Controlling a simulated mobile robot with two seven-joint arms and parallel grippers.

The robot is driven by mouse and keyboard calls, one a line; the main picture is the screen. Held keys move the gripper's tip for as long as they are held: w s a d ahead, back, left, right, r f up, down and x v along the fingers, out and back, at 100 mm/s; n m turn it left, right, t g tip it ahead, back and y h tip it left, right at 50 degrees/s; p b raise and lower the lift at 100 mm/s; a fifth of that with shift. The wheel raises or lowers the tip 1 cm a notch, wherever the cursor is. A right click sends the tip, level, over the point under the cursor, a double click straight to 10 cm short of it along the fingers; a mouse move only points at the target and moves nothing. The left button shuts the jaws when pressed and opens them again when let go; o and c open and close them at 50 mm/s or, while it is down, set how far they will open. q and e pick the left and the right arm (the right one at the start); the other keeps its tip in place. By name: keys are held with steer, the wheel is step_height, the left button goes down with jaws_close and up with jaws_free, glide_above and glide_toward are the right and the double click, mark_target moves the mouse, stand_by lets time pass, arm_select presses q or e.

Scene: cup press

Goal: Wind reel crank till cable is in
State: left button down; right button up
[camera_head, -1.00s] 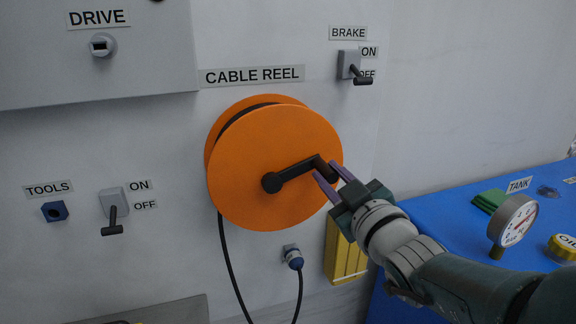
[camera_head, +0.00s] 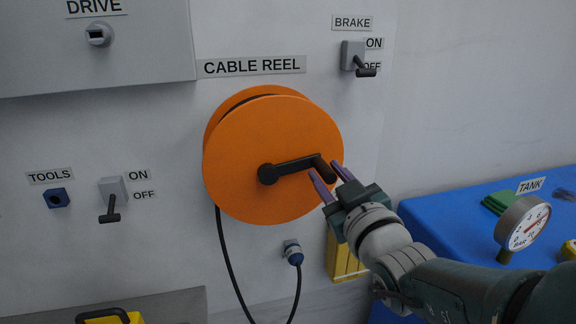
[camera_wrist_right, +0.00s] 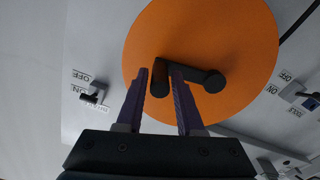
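The orange cable reel (camera_head: 235,190) is on the wall, with a black crank (camera_head: 292,167) on its face. The crank arm points right and slightly up from the hub; its handle sticks out toward me. My right gripper (camera_head: 323,168) is at the handle, with its purple fingers apart on either side. In the right wrist view the crank handle (camera_wrist_right: 160,82) shows between the fingertips, with the reel (camera_wrist_right: 225,50) behind. The fingers look open; firm contact is not clear. A black cable (camera_head: 225,255) hangs from the reel and loops below the picture. My left gripper is out of view.
A brake switch (camera_head: 353,56) is up right of the reel, and a tools switch (camera_head: 113,192) is at left. A blue table (camera_head: 440,222) with a gauge (camera_head: 522,222) stands at right.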

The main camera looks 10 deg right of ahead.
steer(key=shift+o, duration=1.4)
steer(key=shift+s+r+p, duration=0.15)
steer(key=shift+s+p, duration=0.15)
steer(key=shift+p, duration=0.15)
steer(key=s+p, duration=0.6)
steer(key=s, duration=0.3)
steer(key=shift+s+d, duration=0.15)
steer(key=shift+d, duration=0.25)
